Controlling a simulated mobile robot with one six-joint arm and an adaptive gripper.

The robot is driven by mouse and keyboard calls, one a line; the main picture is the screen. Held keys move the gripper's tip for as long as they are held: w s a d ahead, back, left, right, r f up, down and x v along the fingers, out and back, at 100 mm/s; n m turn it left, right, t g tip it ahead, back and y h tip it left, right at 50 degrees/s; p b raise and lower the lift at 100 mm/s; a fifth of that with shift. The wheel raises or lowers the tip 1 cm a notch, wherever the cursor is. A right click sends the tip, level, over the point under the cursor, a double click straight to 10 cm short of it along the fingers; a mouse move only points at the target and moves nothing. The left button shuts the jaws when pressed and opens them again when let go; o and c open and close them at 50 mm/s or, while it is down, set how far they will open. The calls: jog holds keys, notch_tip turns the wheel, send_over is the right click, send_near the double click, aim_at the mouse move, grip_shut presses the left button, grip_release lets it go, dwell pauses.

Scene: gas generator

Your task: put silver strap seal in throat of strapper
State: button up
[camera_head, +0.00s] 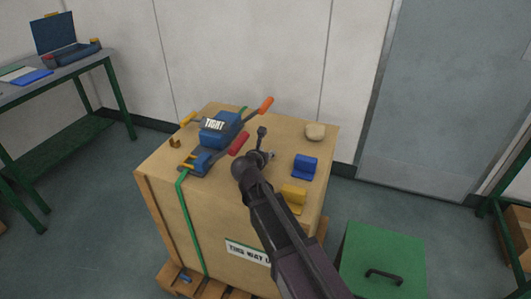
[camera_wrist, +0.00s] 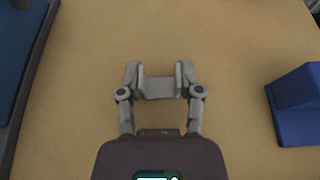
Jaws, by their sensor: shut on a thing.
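My gripper (camera_wrist: 159,82) is shut on the silver strap seal (camera_wrist: 160,88), a small grey channel-shaped piece held between the two fingertips. In the head view my gripper (camera_head: 268,153) is over the crate top, just right of the strapper, and my arm partly hides it. The blue strapper (camera_head: 222,131) sits on the crate with a "TIGHT" plate, a red and an orange handle, and a green strap (camera_head: 182,205) at its front end. Its edge shows at the left of the wrist view (camera_wrist: 28,70). I cannot make out its throat clearly.
The wooden crate (camera_head: 160,165) bears a blue block (camera_head: 305,166), a yellow block (camera_head: 293,198), a beige lump (camera_head: 315,131) and a small brass-coloured piece (camera_head: 174,143). The blue block is right of my gripper. A green bin (camera_head: 380,250) stands at front right.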

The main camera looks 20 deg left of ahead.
jog(key=o, duration=0.9)
jog(key=shift+o, duration=0.2)
jog(key=shift+r, duration=0.1)
jog(key=shift+s+r+p, duration=0.15)
jog(key=shift+s+p, duration=0.1)
jog(key=shift+p, duration=0.05)
jog(key=p+v, duration=0.3)
jog(key=v, duration=0.6)
jog(key=shift+s+r+p, duration=0.15)
jog(key=shift+s+p, duration=0.15)
jog(key=shift+p, duration=0.1)
jog(key=shift+v, duration=0.85)
jog(key=shift+s, duration=0.1)
jog(key=shift+c, duration=0.3)
